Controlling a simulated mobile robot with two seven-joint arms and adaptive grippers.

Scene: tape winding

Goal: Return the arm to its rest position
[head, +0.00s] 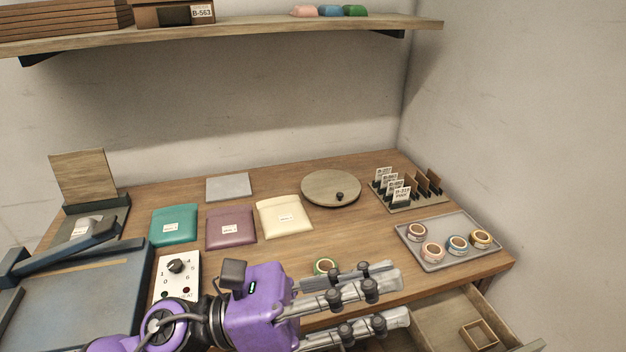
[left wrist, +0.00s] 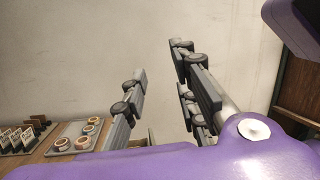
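My left gripper (head: 392,299) is purple with grey fingers and reaches in over the front of the table in the head view. Its fingers stand apart with nothing between them. The left wrist view also shows the left gripper (left wrist: 160,90) with its fingers spread and the bare wall beyond. A green tape roll (head: 325,267) lies on the table just behind the fingers, partly hidden. My right gripper shows in neither view.
A grey tray (head: 437,257) with several tape rolls is at the right. An open drawer (head: 440,318) is below the front right edge. Teal (head: 174,226), mauve (head: 231,229) and cream pouches (head: 284,217), a round turntable (head: 331,187), a card rack (head: 406,204) and a knob box (head: 178,275) stand around.

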